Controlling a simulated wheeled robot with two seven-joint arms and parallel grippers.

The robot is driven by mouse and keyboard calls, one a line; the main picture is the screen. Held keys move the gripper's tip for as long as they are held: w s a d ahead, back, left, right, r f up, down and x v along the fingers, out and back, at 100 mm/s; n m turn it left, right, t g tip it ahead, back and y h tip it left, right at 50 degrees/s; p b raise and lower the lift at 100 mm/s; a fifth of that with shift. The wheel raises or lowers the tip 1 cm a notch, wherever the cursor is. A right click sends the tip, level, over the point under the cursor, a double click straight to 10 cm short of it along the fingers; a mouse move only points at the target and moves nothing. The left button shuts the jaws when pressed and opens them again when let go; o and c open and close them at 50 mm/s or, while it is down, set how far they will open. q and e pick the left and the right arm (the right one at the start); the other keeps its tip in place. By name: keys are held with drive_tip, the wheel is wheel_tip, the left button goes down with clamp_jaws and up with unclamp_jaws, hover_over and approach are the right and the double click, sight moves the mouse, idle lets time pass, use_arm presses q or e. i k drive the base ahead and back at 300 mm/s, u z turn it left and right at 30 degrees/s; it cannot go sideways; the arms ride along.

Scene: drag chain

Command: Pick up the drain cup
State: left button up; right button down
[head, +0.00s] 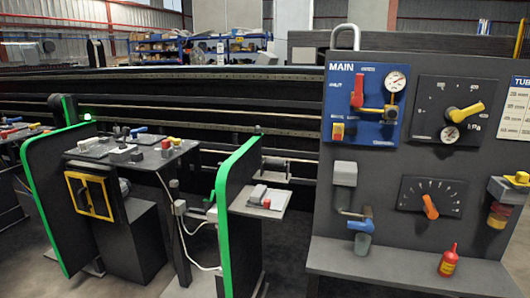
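A small translucent grey-blue cup (362,244), which looks like the drain cup, is at the right of the head view. It is directly below a blue-handled valve (361,226) on the dark panel, just above or on the panel's shelf. I cannot tell whether it hangs from the valve or stands on the shelf. A grey box (345,173) with a pipe is above it. Neither of my grippers is in view.
A red bottle (449,260) stands on the grey shelf (400,268) to the right. The dark panel (382,185) carries gauges, a yellow lever (464,112) and an orange knob (430,206). A green-edged plate (238,190) and console stand left. The shelf between cup and bottle is clear.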

sight(362, 245)
drive_tip(key=z, duration=1.45)
drive_tip(key=i, duration=0.7)
drive_tip(key=z, duration=0.35)
drive_tip(key=i, duration=0.95)
drive_tip(key=u, duration=0.6)
